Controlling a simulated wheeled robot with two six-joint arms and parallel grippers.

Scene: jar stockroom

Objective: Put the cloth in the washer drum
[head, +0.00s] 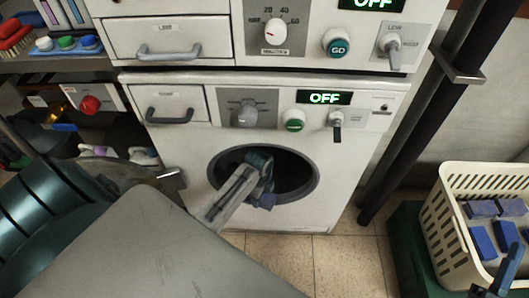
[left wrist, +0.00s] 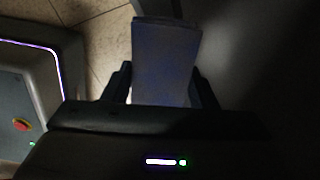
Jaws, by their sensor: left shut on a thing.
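The lower white washer (head: 340,160) has a round, dark drum opening (head: 296,172) in its front. My left arm reaches to this opening, and my left gripper (head: 264,190) is at its mouth, left of centre. It is shut on the cloth, a small dark blue piece that shows just below the fingers (head: 267,202). In the left wrist view the cloth (left wrist: 165,60) is a flat, dark blue rectangle between the two fingers (left wrist: 162,88). How deep the gripper is in the opening is hard to tell. A dark blue finger-like part at the bottom right may be my right gripper (head: 508,268).
A cream basket (head: 446,228) with several blue pieces stands at the right on a green base (head: 408,250). A dark post (head: 420,120) rises beside the washer. A round grey part, probably the open door (head: 125,172), juts out at left. The lower display reads OFF (head: 324,98).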

